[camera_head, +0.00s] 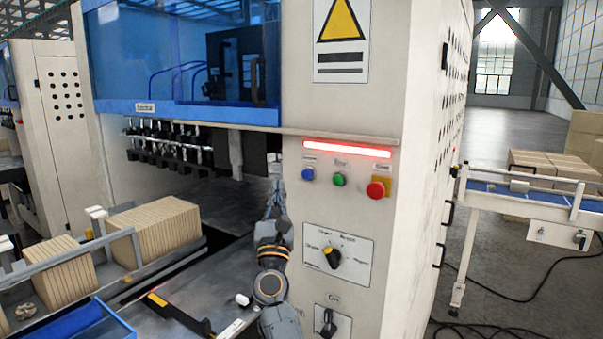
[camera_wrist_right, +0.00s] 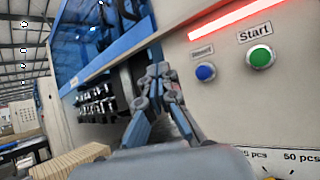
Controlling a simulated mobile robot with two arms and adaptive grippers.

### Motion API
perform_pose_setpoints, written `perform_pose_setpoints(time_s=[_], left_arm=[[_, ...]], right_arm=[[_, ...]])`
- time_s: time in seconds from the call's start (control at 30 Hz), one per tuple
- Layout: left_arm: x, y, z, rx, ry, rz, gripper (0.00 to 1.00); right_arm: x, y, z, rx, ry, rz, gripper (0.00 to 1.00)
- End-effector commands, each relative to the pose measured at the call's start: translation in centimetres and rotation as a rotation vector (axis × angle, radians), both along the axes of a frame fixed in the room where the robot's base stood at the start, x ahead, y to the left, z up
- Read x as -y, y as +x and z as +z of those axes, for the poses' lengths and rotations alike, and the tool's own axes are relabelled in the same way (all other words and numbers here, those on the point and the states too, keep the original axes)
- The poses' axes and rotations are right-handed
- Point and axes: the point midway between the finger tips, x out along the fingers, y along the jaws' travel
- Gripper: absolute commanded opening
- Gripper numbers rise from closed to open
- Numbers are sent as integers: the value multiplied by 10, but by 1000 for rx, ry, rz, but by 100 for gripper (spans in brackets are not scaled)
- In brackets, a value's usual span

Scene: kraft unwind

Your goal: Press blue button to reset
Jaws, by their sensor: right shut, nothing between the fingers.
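The blue button (camera_head: 308,174) is on the cream machine panel, left of the green button (camera_head: 339,179) and the red button (camera_head: 376,189). In the right wrist view the blue button (camera_wrist_right: 205,72) sits just right of my gripper's fingers, under a small label. My right gripper (camera_head: 277,187) is in front of the machine, a little left of and below the blue button. It is shut and empty. In the right wrist view its fingertips (camera_wrist_right: 158,70) point toward the machine, apart from the button in the picture. My left gripper is not in view.
A red light bar (camera_head: 347,149) glows above the buttons. A rotary dial (camera_head: 332,257) and a lower switch (camera_head: 326,322) are below them. Stacks of kraft sheets (camera_head: 155,230) and a blue tray (camera_head: 100,322) are at left. A conveyor (camera_head: 530,195) is at right.

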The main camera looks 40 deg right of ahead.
Motion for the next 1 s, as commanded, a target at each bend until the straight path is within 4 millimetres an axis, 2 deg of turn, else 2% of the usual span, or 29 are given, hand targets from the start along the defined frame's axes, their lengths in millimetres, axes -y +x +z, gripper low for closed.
perform_pose_setpoints(time_s=[0.37, 0.8, 1.0], left_arm=[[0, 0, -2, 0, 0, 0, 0], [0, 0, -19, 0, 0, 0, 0], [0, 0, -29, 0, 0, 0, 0]], right_arm=[[7, 3, -1, -1, -4, -2, 0], [61, 25, -3, -1, -5, -2, 0], [76, 32, -3, -2, -4, -1, 0]])
